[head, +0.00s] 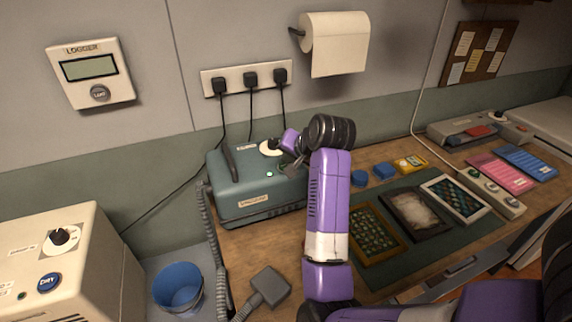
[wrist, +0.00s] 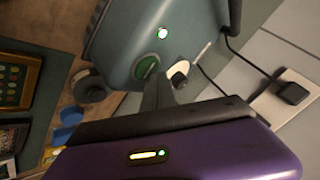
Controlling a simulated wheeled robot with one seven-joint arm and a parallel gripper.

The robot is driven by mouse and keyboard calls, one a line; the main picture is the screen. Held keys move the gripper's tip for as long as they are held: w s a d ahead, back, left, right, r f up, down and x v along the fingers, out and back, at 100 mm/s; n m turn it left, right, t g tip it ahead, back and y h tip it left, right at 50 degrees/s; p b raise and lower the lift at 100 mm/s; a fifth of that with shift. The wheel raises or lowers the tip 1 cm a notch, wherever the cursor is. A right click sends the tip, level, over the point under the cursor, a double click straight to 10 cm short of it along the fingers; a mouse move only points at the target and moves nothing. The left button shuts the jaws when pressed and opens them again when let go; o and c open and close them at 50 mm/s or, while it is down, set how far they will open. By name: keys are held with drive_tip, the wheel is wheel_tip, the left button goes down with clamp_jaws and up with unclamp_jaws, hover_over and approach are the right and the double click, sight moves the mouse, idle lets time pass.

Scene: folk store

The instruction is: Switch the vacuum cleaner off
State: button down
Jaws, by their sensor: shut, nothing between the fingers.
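The vacuum cleaner (head: 235,200) is a teal box labelled VACUUM, standing at the left end of the workbench against the wall. A small light on it (head: 270,174) glows green; it also shows in the wrist view (wrist: 162,33). A round green button (wrist: 147,67) sits beside the light in the wrist view. A white dial with a dark knob (head: 270,148) is on top near the back; in the wrist view it is right of my fingers (wrist: 180,73). My gripper (head: 290,168) is shut and empty over the box's right part. Its fingertips (wrist: 156,88) are close to the button; I cannot tell whether they touch it.
A grey hose (head: 210,240) hangs at the box's left, with a floor nozzle (head: 270,287) on the bench. Cords rise to a wall socket strip (head: 244,79). Framed pieces (head: 415,213) and blue blocks (head: 360,178) lie to the right. A blue bucket (head: 179,288) stands at lower left.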

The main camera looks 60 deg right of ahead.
drive_tip(key=shift+f, duration=0.15)
idle(0.3)
drive_tip(key=shift+f, duration=0.3)
drive_tip(key=shift+r, duration=0.15)
drive_tip(key=shift+r+p, duration=0.3)
drive_tip(key=shift+p, duration=0.3)
wheel_tip(320, 180, up, 6)
drive_tip(key=p, duration=0.6)
idle(0.6)
